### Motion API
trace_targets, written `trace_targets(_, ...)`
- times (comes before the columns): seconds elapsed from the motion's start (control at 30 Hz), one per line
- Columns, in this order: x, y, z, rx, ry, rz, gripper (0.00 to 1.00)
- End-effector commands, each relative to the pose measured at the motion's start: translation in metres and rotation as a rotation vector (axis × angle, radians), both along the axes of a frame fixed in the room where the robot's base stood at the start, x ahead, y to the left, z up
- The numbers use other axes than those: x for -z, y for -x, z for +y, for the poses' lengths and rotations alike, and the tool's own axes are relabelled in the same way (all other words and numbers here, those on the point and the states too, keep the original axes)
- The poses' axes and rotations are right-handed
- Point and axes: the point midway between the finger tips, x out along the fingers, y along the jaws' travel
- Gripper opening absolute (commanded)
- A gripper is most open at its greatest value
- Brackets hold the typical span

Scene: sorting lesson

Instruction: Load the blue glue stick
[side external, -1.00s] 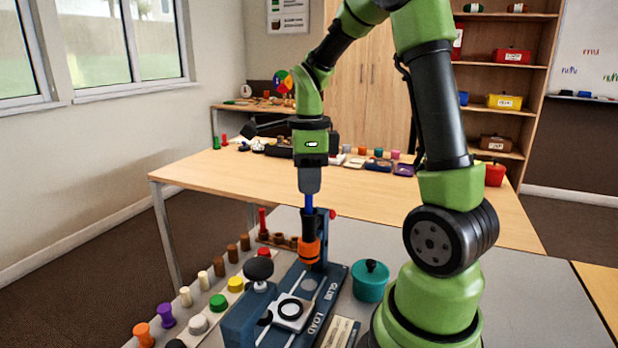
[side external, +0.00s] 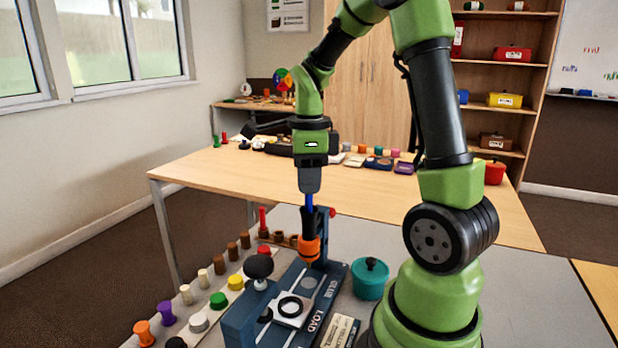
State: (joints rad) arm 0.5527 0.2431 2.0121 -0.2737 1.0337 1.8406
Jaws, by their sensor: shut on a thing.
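My gripper (side external: 309,186) points straight down above the dark blue fixture (side external: 334,284) marked with the words GLUE and LOAD. It is shut on the blue glue stick (side external: 309,201), of which only a short length shows below the jaws. The stick's lower end is hidden at the top of a black and orange holder (side external: 309,245), which stands at the far end of the fixture. I cannot tell how deep the stick sits in it. The holder looks slightly tilted.
A teal lidded pot (side external: 370,279) stands close to the right of the fixture. A black-knobbed handle (side external: 258,268) rises at its left. Rows of coloured pegs and knobs (side external: 217,301) line the left side. A wooden table (side external: 230,180) stands behind.

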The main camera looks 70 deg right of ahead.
Motion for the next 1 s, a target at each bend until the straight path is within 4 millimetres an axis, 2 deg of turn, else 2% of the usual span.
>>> trace_targets(0.3,0.0009,0.0001,0.0000,0.000,-0.001,0.000,0.00)
trace_targets(0.33,0.0008,0.0001,0.0000,0.000,-0.001,0.000,0.17)
trace_targets(0.43,0.0008,0.0001,0.0000,0.000,-0.001,0.000,0.40)
trace_targets(0.47,0.0008,0.0001,0.0000,0.000,-0.001,0.000,0.44)
trace_targets(0.67,0.0008,0.0001,0.0000,0.000,-0.001,0.000,0.47)
trace_targets(0.73,0.0008,0.0001,0.0000,0.000,-0.001,0.000,0.63)
trace_targets(0.77,0.0008,0.0001,0.0000,0.000,-0.001,0.000,0.66)
trace_targets(1.0,0.0006,0.0001,0.0000,0.000,0.000,0.000,0.66)
